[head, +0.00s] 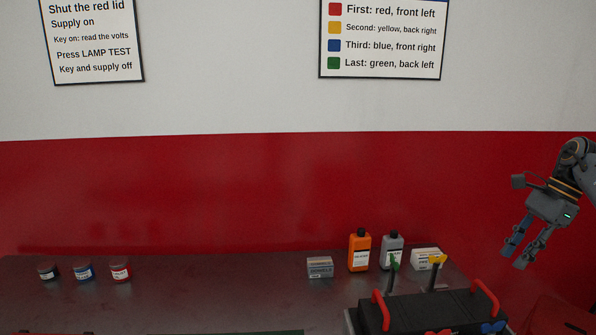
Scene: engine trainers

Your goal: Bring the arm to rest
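My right gripper (514,259) hangs in the air at the right side of the head view, in front of the red wall. Its fingers point down and to the left and stand apart, with nothing seen between them. It is above and to the right of the black engine trainer (432,309), clear of it. The trainer has red handles, a green-topped lever (394,264) and a yellow-topped lever (437,260). Its lower part is cut off by the frame. My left gripper is not in view.
A grey bench (200,301) runs along the wall. Several small jars, including a red one (120,271), stand at left. A grey box (320,267), orange bottle (359,251), grey bottle (391,246) and white box (426,258) stand behind the trainer. The bench middle is clear.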

